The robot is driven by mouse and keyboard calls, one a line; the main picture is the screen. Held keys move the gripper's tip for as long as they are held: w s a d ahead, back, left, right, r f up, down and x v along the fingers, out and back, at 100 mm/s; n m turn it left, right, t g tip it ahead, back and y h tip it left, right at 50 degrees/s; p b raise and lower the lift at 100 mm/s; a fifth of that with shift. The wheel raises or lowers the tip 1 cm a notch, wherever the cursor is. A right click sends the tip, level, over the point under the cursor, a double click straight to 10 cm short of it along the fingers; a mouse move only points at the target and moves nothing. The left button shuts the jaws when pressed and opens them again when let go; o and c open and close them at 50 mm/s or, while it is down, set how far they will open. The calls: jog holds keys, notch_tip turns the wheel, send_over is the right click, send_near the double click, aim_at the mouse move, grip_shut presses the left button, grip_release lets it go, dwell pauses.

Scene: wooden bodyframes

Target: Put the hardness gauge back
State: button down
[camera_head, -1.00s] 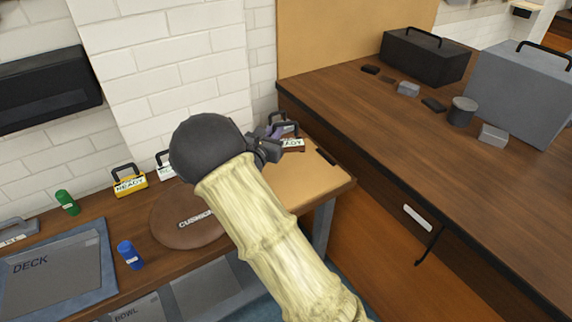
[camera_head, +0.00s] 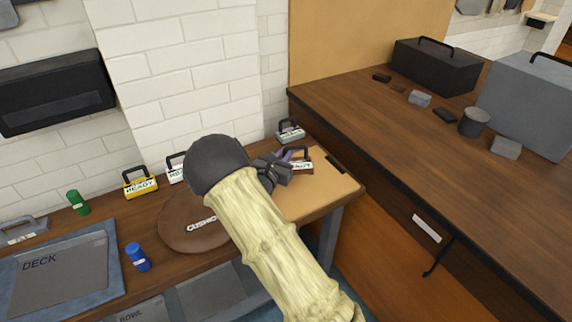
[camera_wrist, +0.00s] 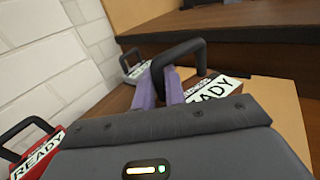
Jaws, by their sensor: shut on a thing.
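My gripper (camera_head: 286,158) is shut on the black handle of a dark red-brown gauge (camera_head: 303,166). In the wrist view, its two purple fingers (camera_wrist: 172,88) are at the handle's left side. The gauge (camera_wrist: 210,88) has a white label whose visible part ends in "ADY"; the rest is partly hidden by my gripper. It is over the tan board at the right end of the wall bench. I cannot tell whether it touches the board.
A grey handled gauge (camera_head: 290,132) stands behind, near the wall. A yellow gauge (camera_head: 140,184) and a red one (camera_wrist: 40,150) stand along the wall. A round brown cushion (camera_head: 180,228) lies left of my arm. A higher brown counter (camera_head: 400,130) rises at right.

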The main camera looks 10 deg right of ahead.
notch_tip(320, 180, down, 3)
jog(key=shift+f, duration=0.35)
jog(key=shift+w, duration=0.1)
jog(key=shift+f, duration=0.15)
jog(key=c, duration=1.5)
grip_release()
jog(key=shift+d, duration=0.25)
jog(key=shift+o, duration=0.2)
jog(key=shift+a, duration=0.25)
jog(key=shift+s+a+r, duration=0.15)
jog(key=shift+s+r, duration=0.05)
jog(key=v, duration=0.7)
jog(key=shift+s+b, duration=0.15)
jog(key=shift+b, duration=0.15)
